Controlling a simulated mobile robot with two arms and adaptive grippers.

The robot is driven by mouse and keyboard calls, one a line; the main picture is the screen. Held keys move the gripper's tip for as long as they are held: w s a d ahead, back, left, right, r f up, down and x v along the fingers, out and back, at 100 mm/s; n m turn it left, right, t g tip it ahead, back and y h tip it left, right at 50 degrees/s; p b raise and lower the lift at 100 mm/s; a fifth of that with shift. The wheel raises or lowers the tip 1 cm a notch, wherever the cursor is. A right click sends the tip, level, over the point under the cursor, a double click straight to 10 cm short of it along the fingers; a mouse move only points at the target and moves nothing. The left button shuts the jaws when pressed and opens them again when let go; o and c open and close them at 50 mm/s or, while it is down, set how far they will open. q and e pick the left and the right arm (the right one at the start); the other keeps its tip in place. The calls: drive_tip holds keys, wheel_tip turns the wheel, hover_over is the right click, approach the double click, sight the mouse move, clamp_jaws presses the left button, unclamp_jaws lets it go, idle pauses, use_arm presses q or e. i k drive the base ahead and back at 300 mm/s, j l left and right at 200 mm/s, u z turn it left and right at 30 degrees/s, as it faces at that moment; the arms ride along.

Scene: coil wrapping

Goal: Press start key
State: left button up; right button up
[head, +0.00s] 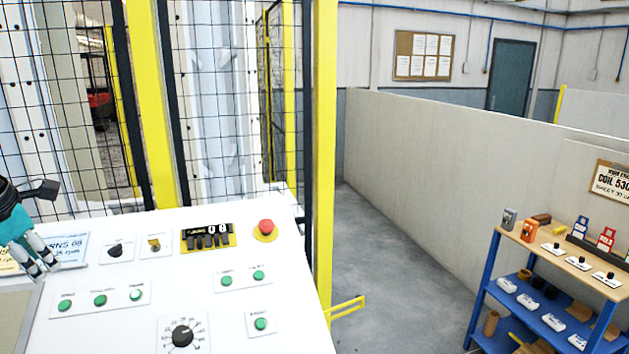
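The white control panel (120,325) fills the lower left of the head view. It carries several green push buttons: a row of three with one at its right end (136,294), a pair at the middle right (258,275), and a single one below (261,323). Their labels are too small to read, so I cannot tell which is the start key. My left gripper (44,270), teal and dark with grey fingers, is over the panel's left edge by a printed card. Its fingertips look apart with nothing between them. My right gripper is out of view.
A blue shelf (485,285) with tools is at the right. Grey floor between is clear.

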sight(261, 324)
drive_tip(key=k, duration=1.45)
